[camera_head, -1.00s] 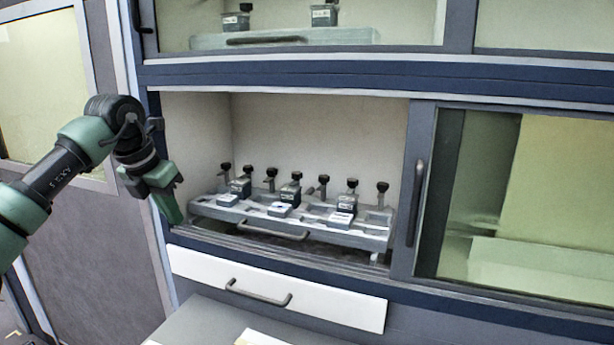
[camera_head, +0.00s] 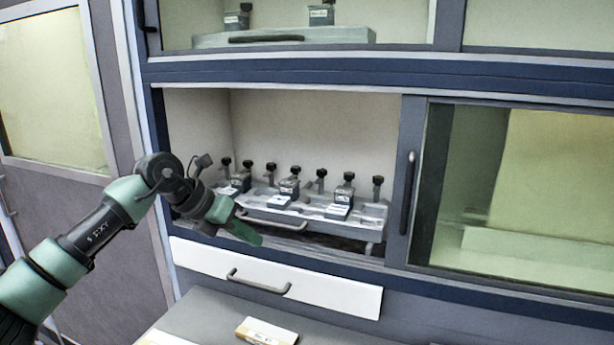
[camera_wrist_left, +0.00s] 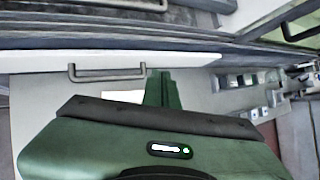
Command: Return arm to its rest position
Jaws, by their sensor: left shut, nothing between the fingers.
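My left arm comes in from the left in the head view. Its green left gripper (camera_head: 243,231) is shut and empty, in front of the open cabinet bay. The fingers point right and down, and they overlap the left part of the grey tray (camera_head: 372,218) from this viewpoint. In the left wrist view the shut green fingers (camera_wrist_left: 162,90) show over a grey surface below a drawer handle. My right arm and gripper are not in view.
The tray holds several small dark blocks and black-knobbed clamps. A white drawer front (camera_head: 330,295) with a grey handle (camera_head: 258,283) lies below it. A box (camera_head: 266,331) sits on the grey worktop (camera_head: 200,318). A sliding glass door (camera_head: 520,200) covers the right bay.

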